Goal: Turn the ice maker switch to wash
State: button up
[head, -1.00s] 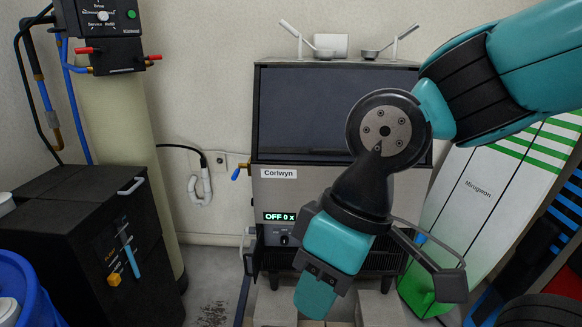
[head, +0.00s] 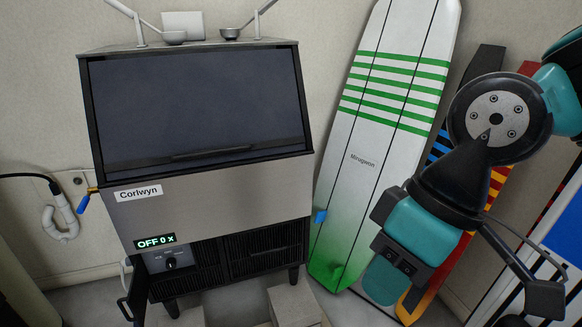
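The ice maker (head: 225,205) labelled "Corlwyn" stands at the left in the head view, with a dark front door above a steel panel. My gripper (head: 383,288) hangs at the right, in front of the surfboard, apart from the ice maker and clear of the switch. Its teal and black end points downward. Its fingertips are not clearly shown, and I see nothing held.
A white and green surfboard (head: 385,130) leans on the wall right of the ice maker. More coloured boards stand behind my arm. A white pipe (head: 62,218) is at left.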

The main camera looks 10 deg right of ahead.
aim_at(171, 264)
jog(key=z, duration=0.25)
jog(key=k, duration=1.2)
jog(key=u, duration=0.55)
jog(key=i, duration=1)
